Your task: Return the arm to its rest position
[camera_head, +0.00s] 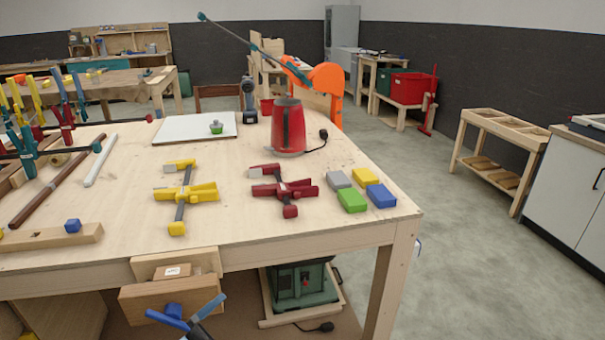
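Neither of my arms nor my grippers shows in the head view, so I cannot see how the arms are posed or whether the grippers hold anything. The wooden workbench (240,214) fills the middle and left. On its top lie a yellow clamp (183,194) and a dark red clamp (285,190). To their right lie a grey block (338,179), a yellow block (365,177), a green block (352,200) and a blue block (381,195).
A green machine (300,287) sits underneath. The floor (470,240) to the right is clear, up to a white cabinet (569,190).

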